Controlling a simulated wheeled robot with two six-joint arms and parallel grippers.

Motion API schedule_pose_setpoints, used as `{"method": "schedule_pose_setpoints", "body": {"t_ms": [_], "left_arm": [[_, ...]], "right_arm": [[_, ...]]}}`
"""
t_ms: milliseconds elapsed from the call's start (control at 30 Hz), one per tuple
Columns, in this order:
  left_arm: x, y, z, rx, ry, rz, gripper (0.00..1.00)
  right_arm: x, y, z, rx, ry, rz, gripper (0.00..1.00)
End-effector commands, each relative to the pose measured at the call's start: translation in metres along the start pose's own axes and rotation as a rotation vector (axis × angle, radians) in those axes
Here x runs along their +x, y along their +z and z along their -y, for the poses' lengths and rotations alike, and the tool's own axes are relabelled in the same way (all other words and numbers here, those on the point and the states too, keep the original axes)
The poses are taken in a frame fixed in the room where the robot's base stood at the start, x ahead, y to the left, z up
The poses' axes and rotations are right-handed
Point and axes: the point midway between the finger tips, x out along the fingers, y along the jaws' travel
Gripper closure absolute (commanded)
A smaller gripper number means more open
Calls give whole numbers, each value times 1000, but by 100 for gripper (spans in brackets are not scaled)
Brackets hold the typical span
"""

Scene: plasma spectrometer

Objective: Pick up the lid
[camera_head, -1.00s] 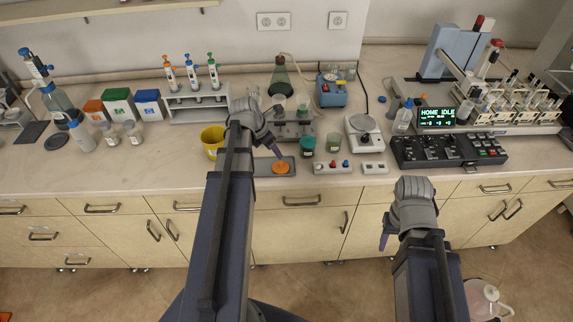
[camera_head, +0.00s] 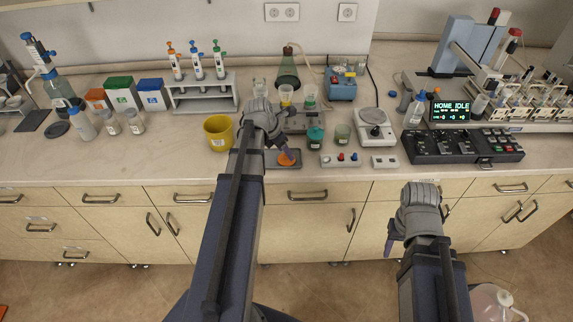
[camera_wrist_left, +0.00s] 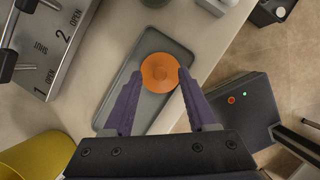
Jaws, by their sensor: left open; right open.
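The lid is a round orange disc (camera_head: 288,157) lying on a grey tray (camera_head: 271,160) near the front of the counter. It also shows in the left wrist view as an orange lid (camera_wrist_left: 160,72) on the grey tray (camera_wrist_left: 113,119). My left gripper (camera_wrist_left: 157,88) is open, with its purple fingers on both sides of the lid's lower part. Whether the fingers touch it I cannot tell. In the head view my left gripper (camera_head: 285,153) partly covers the lid. My right gripper (camera_head: 391,240) hangs in front of the cabinets, away from the counter top; its fingers are seen edge-on.
A yellow cup (camera_head: 219,134) stands left of the tray. A teal-capped jar (camera_head: 315,138) and a small panel with coloured knobs (camera_head: 341,160) stand to the right. A metal device labelled 1 and 2 (camera_wrist_left: 56,45) is near the tray. The counter's front edge is close.

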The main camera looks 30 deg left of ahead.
Motion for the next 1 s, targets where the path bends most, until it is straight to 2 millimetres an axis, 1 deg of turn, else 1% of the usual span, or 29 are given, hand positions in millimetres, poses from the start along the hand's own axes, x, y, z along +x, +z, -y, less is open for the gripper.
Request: {"method": "schedule_pose_setpoints", "body": {"t_ms": [33,100,333,367,867,1000], "left_arm": [[12,-1,-1,1,0,0,43],[15,-1,0,0,0,0,43],[13,0,0,-1,0,0,43],[13,0,0,-1,0,0,44],[13,0,0,-1,0,0,100],[13,0,0,-1,0,0,100]], "right_arm": [[11,-1,1,0,0,0,50],[14,-1,1,0,0,0,50],[12,-1,1,0,0,0,50],[12,-1,1,0,0,0,50],[12,-1,1,0,0,0,50],[12,-1,1,0,0,0,50]]}}
